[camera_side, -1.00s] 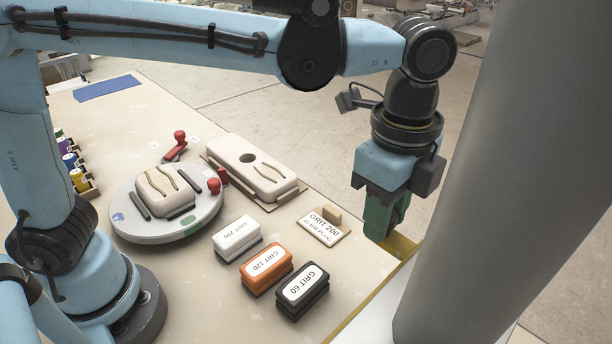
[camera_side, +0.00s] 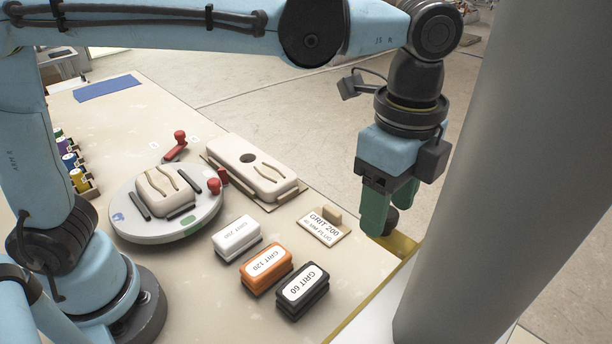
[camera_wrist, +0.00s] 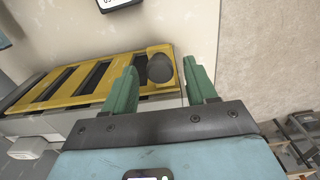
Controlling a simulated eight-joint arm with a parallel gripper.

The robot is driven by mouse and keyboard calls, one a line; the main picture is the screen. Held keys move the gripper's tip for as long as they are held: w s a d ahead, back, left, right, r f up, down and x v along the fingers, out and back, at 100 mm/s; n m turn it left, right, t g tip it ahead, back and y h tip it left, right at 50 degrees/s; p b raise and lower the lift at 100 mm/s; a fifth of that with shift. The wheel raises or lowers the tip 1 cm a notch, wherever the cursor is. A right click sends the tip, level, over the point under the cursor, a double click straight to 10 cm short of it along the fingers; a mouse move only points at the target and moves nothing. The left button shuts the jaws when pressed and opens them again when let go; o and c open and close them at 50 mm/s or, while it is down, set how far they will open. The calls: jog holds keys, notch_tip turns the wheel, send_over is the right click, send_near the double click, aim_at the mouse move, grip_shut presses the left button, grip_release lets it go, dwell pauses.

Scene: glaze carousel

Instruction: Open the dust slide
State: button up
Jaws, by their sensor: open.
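The dust slide is a yellow slotted plate (camera_wrist: 95,80) at the table's edge, with dark slots between yellow bars in the wrist view. In the side view, part of the yellow (camera_side: 404,243) shows below my gripper. A dark round knob (camera_wrist: 160,69) stands at the plate's right end; it also shows in the side view (camera_side: 391,221). My gripper (camera_wrist: 161,82) is open, with one green finger on each side of the knob in the wrist view. Its fingers also show in the side view (camera_side: 377,212). Whether either finger touches the knob is unclear.
A thick grey column (camera_side: 480,170) stands just right of my gripper. A round turntable (camera_side: 165,225) and a beige fixture (camera_side: 255,172) are further left.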

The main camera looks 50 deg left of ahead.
notch_tip(320, 180, up, 10)
jog(key=shift+r, duration=0.2)
dwell(0.5)
jog(key=s+a+f+n+t, duration=0.1)
jog(key=a+f+n+t, duration=0.1)
jog(key=a+f+n, duration=0.3)
jog(key=s+a+f+n+t, duration=0.1)
jog(key=a+f+n+t, duration=0.1)
jog(key=a+f+n, duration=0.4)
jog(key=s+a+f+n+t, duration=0.1)
jog(key=a+f+n+t, duration=0.2)
jog(key=a, duration=1.1)
notch_tip(320, 180, down, 2)
jog(key=n, duration=0.4)
jog(key=shift+f, duration=0.15)
